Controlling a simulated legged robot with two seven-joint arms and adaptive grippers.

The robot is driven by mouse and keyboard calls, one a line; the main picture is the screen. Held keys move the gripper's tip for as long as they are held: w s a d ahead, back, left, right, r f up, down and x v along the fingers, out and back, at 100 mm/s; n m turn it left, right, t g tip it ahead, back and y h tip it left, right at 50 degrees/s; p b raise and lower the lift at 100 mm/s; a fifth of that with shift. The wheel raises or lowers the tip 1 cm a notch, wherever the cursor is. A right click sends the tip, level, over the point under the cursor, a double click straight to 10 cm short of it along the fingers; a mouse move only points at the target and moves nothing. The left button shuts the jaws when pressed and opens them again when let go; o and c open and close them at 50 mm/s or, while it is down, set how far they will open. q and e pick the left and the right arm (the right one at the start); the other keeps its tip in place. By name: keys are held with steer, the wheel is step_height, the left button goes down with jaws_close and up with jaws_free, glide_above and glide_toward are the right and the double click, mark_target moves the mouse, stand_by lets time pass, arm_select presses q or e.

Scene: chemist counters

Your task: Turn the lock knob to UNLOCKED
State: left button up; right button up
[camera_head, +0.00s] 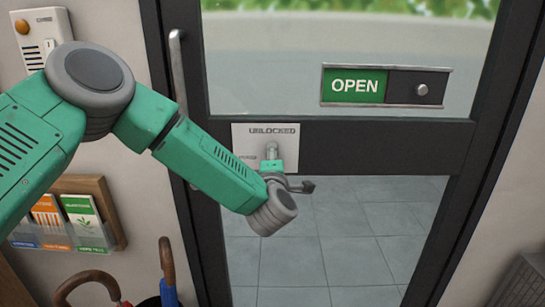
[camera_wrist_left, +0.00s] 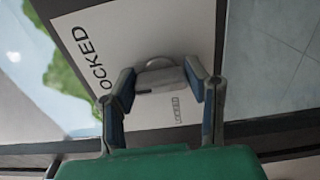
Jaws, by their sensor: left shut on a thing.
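The lock plate (camera_head: 240,140) is a pale panel on the door's dark crossbar, with UNLOCKED at its top and a smaller, faint label at its left. The grey lock knob (camera_head: 271,150) stands out from the plate and looks upright under the word UNLOCKED. My left gripper (camera_head: 276,166) is at the knob, partly hidden by its own wrist. In the left wrist view the gripper (camera_wrist_left: 161,80) has one finger at each end of the knob (camera_wrist_left: 160,77) and is shut on it. The plate (camera_wrist_left: 185,35) lies behind the fingers. My right gripper is not in view.
A vertical door handle (camera_head: 178,70) is left of the glass. An OPEN sign (camera_head: 354,85) is up to the right. A leaflet rack (camera_head: 115,215) and umbrella handles (camera_head: 168,262) are at lower left. An intercom (camera_head: 42,38) is at upper left. Space right of the gripper is clear.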

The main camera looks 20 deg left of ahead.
arm_select(q)
steer(key=shift+s+d+f+m, duration=0.1)
steer(key=shift+f+m, duration=0.2)
steer(key=o, duration=1.1)
steer(key=shift+c, duration=0.2)
steer(key=shift+o, duration=0.4)
steer(key=shift+r, duration=0.15)
steer(key=v, duration=1.1)
steer(key=shift+s+d, duration=0.2)
steer(key=shift+s, duration=0.05)
